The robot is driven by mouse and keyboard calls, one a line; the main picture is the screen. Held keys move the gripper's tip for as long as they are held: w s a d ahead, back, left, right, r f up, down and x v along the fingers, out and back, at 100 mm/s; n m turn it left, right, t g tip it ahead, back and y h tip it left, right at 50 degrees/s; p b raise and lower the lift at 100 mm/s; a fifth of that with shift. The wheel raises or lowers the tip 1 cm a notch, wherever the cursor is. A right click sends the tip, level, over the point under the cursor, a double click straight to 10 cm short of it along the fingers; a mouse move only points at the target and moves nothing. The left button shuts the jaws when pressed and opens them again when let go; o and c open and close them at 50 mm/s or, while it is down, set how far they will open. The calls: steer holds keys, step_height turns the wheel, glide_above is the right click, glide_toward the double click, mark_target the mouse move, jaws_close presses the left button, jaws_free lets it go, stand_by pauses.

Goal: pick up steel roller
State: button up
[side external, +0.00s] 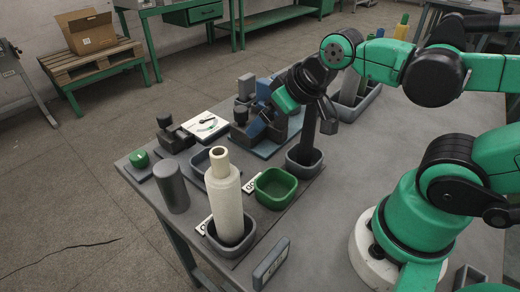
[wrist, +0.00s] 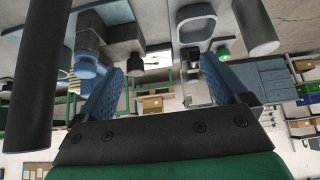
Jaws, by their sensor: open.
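A plain grey cylinder (side external: 171,187), which looks like the steel roller, stands upright near the table's left edge. It also shows in the wrist view (wrist: 255,28) at the upper right, beyond the fingertips. My gripper (side external: 258,112) is open and empty, above the table to the right of and behind the cylinder. Its blue fingers show spread apart in the wrist view (wrist: 160,72), with nothing between them. A tall dark roller (side external: 308,130) stands in a dark tray close by my wrist. It fills the left side of the wrist view (wrist: 35,80).
A cream roller (side external: 226,205) stands in a grey tray (side external: 240,245) at the front. A green tray (side external: 262,203) beside it is empty. A white dial gauge (side external: 206,125), a green button (side external: 139,158) and a blue-based fixture (side external: 265,147) lie around. The table's front right is mostly clear.

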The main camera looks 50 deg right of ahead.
mark_target(167, 167)
steer(key=w+a+f+n+g+y, duration=0.1)
steer(key=w+a+n, duration=0.2)
steer(key=a, duration=0.1)
steer(key=w+a+f+n+g+y, duration=0.1)
steer(key=w+a+n, duration=0.2)
steer(key=a+n, duration=0.1)
steer(key=w+a+f+n+g+y, duration=0.1)
steer(key=w+a+n+g, duration=0.1)
steer(key=a, duration=0.4)
steer(key=shift+w+a+n+y, duration=0.3)
steer(key=shift+w+n, duration=0.1)
steer(key=shift+n, duration=0.3)
steer(key=shift+w+a+f, duration=0.15)
steer(key=shift+a+f, duration=0.15)
steer(key=shift+f, duration=0.2)
steer(key=shift+x, duration=2.3)
jaws_close()
